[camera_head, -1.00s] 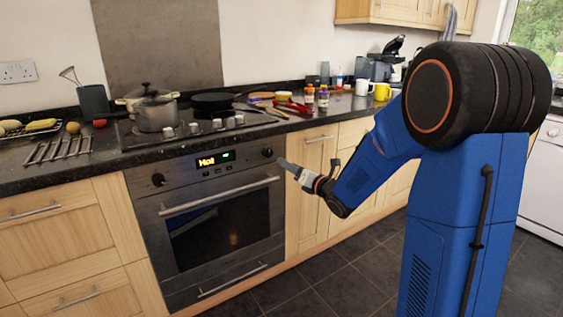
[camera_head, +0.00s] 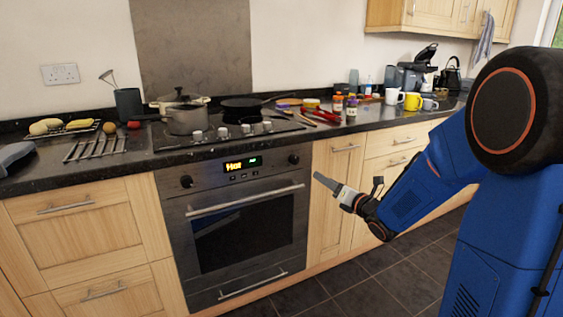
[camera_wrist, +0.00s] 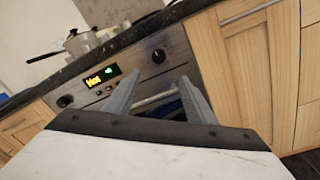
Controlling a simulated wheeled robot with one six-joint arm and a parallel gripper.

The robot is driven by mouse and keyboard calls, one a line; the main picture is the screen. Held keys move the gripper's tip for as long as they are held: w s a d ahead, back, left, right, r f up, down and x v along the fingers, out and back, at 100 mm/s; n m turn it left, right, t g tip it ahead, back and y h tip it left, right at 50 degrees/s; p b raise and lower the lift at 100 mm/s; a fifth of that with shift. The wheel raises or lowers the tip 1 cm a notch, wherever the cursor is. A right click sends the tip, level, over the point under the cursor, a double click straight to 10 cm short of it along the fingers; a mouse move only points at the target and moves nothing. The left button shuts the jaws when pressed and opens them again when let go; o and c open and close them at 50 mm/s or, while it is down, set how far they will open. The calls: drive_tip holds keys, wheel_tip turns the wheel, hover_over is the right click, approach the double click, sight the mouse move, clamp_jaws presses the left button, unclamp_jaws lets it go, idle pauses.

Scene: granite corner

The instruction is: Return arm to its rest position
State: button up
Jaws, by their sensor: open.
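My gripper (camera_head: 328,184) is at the end of my blue arm, in front of the cabinet door (camera_head: 335,205) just right of the oven (camera_head: 245,225). It hangs below counter height and points left. In the wrist view my gripper (camera_wrist: 158,97) has its two fingers spread apart with nothing between them. The oven's front, with its lit display (camera_wrist: 101,76) and knob (camera_wrist: 158,56), shows beyond the fingers. The fingers look clear of the oven and the cabinet, though the exact distance is hard to tell.
The dark granite counter (camera_head: 75,180) runs along the wall. Pots (camera_head: 187,118) and a black pan (camera_head: 243,105) stand on the hob. Bottles (camera_head: 351,107), a yellow mug (camera_head: 412,101) and a black kettle (camera_head: 450,78) are farther right. The tiled floor (camera_head: 350,285) is clear.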

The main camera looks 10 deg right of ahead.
drive_tip(key=s+d+m+g+h, duration=0.3)
drive_tip(key=s+m+h, duration=0.1)
drive_tip(key=s+m, duration=0.4)
drive_tip(key=s+d+m+g+h, duration=0.2)
drive_tip(key=s+m+h, duration=0.3)
drive_tip(key=m, duration=0.6)
drive_tip(key=s+a+f+m+g, duration=0.1)
drive_tip(key=s+m+g, duration=0.1)
drive_tip(key=s+m, duration=0.3)
drive_tip(key=s+a+f+m+g+y, duration=0.1)
drive_tip(key=s+m, duration=0.3)
drive_tip(key=s, duration=0.9)
drive_tip(key=s+a+f+m+g+y, duration=0.1)
drive_tip(key=s+a+f+m+g, duration=0.1)
drive_tip(key=s, duration=0.8)
drive_tip(key=a+m+g, duration=0.1)
drive_tip(key=m+g, duration=0.1)
drive_tip(key=m, duration=0.1)
drive_tip(key=shift+m, duration=0.3)
drive_tip(key=shift+w+f, duration=0.1)
drive_tip(key=shift+w, duration=0.05)
